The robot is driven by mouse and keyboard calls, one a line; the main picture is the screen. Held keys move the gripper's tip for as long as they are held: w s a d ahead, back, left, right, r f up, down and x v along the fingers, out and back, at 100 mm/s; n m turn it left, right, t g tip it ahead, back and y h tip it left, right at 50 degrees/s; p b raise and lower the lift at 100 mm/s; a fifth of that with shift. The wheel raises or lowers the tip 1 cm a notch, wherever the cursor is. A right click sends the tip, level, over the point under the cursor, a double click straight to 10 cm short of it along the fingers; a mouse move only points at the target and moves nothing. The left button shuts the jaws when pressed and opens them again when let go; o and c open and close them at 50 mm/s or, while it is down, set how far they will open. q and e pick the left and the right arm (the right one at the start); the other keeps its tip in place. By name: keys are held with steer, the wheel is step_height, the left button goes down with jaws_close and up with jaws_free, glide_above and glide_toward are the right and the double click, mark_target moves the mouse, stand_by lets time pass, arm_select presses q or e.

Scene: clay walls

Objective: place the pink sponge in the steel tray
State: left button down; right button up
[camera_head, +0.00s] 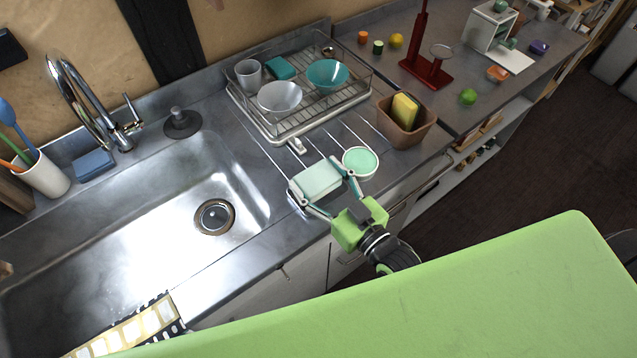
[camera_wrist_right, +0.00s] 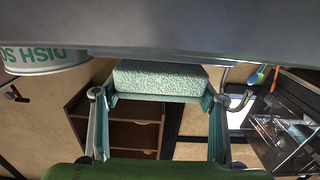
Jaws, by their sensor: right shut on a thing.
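My right gripper (camera_head: 322,193) is shut on a pale mint-green sponge (camera_head: 319,178), at the counter's front edge between the sink and a small mint-topped tub. In the right wrist view the sponge (camera_wrist_right: 160,80) sits between the two fingers (camera_wrist_right: 158,100). I cannot tell whether it touches the counter. No sponge looks pink. Other sponges are a blue one (camera_head: 93,164) behind the sink, a teal one (camera_head: 280,68) in the dish rack and a yellow one (camera_head: 404,110) in a brown holder. I cannot pick out a separate steel tray. My left gripper is not in view.
The steel sink (camera_head: 130,240) lies left of the gripper. The dish rack (camera_head: 262,126) with cups and bowls stands behind it. The tub (camera_head: 360,162) and brown holder (camera_head: 418,132) stand close on the right. A red stand (camera_head: 425,72) is farther back.

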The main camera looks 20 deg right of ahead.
step_height(320, 180, down, 2)
steer(key=shift+f, duration=0.25)
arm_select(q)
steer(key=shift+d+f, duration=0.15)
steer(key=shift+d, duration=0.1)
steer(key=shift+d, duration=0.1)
arm_select(e)
steer(key=shift+f, duration=0.15)
steer(key=o, duration=0.7)
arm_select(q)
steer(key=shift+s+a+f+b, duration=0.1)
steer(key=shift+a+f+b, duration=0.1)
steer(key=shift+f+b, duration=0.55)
arm_select(e)
steer(key=shift+v, duration=6.1)
